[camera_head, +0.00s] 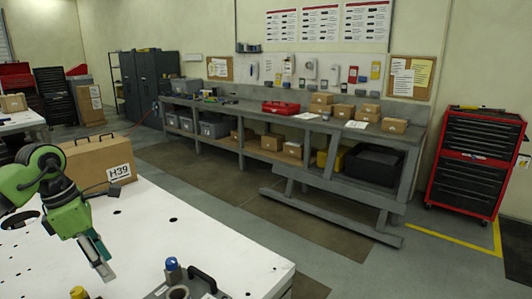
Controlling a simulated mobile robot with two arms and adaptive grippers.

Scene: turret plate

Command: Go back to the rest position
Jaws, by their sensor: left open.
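My left gripper (97,262) hangs over the white table (215,248) at the lower left, on a green arm. Its fingers point down and to the right, and it is open with nothing seen between them. At the front edge of the view, a grey plate (228,297) with a dark handle is partly cut off. A blue-capped part (172,270) stands at this plate, and a yellow-topped part (79,293) sits to its left, just below the gripper. My right gripper is not in view.
A cardboard box marked H39 (97,165) stands on the table behind my left arm. A long grey workbench (240,108) with boxes runs along the back wall. A red and black tool cabinet (479,160) stands at the right. The floor between is clear.

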